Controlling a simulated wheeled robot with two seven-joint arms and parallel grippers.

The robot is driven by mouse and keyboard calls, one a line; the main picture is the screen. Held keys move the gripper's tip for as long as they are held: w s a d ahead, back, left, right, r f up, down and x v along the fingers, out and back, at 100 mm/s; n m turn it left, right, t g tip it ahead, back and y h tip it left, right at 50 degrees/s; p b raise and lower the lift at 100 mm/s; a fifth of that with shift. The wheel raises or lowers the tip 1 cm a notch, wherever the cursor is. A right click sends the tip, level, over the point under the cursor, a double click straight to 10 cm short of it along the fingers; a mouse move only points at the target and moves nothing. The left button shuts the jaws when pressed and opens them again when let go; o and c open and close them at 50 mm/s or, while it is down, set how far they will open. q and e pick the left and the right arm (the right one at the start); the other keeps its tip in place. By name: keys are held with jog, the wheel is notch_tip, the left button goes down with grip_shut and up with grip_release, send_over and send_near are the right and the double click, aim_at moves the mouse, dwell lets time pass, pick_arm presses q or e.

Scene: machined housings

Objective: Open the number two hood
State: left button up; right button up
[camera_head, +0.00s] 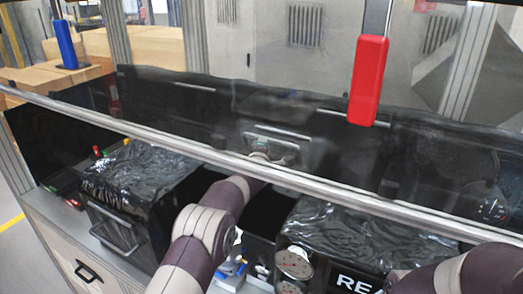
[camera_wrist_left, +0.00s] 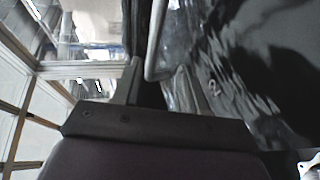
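In the head view, a row of dark glossy hoods (camera_head: 215,110) stands behind a slanted metal rail. A pale bar handle (camera_head: 282,131) is on the middle part. My left arm reaches up to it, with the gripper mostly hidden at the rail. In the left wrist view, a "2" marks a dark glossy hood surface (camera_wrist_left: 240,85). My left gripper (camera_wrist_left: 158,88) has its fingers apart, with the lower end of a grey bar handle (camera_wrist_left: 158,45) between or just beyond them. I cannot tell whether they touch it. My right gripper is out of view; only my right arm shows at bottom right.
The metal rail (camera_head: 330,188) crosses the head view. A blue grip (camera_head: 65,44) and a red grip (camera_head: 369,80) hang on rods. Black-wrapped boxes stand at left (camera_head: 140,175) and right (camera_head: 360,235) of my left arm. Cardboard boxes (camera_head: 150,50) are behind.

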pick_arm(q)
jog(key=s+b, duration=0.4)
jog(key=b, duration=0.1)
jog(key=shift+s, duration=0.25)
jog(key=s+r+b, duration=0.2)
jog(key=s+b, duration=0.2)
jog(key=s, duration=0.4)
jog(key=shift+r, duration=0.2)
jog(key=shift+f, duration=0.1)
